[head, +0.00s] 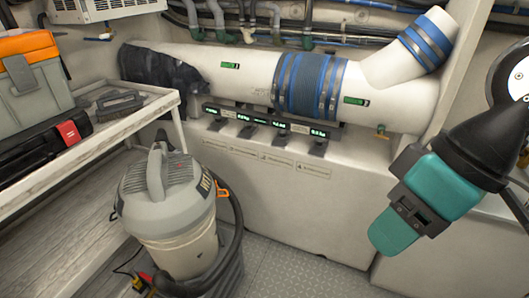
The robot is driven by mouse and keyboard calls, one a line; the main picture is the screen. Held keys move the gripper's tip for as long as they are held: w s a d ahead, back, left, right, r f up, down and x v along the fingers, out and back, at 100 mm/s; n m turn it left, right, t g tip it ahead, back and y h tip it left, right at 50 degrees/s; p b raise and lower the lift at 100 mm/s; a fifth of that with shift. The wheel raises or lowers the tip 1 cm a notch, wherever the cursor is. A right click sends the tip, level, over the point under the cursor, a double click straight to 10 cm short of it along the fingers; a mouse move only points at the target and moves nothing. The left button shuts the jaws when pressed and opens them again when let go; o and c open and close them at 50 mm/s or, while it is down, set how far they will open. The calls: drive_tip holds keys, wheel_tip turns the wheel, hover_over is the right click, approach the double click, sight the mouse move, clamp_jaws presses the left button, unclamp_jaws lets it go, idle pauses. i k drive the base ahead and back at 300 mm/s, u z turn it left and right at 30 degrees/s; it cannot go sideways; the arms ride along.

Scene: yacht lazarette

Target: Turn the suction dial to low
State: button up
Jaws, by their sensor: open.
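A wet/dry vacuum (178,215) stands on the floor at lower centre-left. It has a grey lid with a carrying handle, a pale drum, an orange latch on its right side and a dark hose around its right and base. I cannot make out a suction dial or its setting on the visible faces. My gripper (400,225), teal and black, hangs at the right, pointing down and left. It is open and apart from the vacuum, with floor between them, and no object shows in it.
A white shelf (125,128) at the left holds a grey toolbox (35,80) with an orange lid, a black-and-red case (45,150) and a brush (118,105). A large white pipe (225,75) with blue bands crosses the back wall. Textured floor (300,270) is clear right of the vacuum.

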sight(177, 153)
drive_tip(key=z, duration=0.65)
drive_tip(key=i, duration=0.85)
drive_tip(key=u, duration=1.1)
drive_tip(key=i, duration=0.6)
drive_tip(key=u, duration=1)
drive_tip(key=i, duration=0.2)
drive_tip(key=u, duration=0.15)
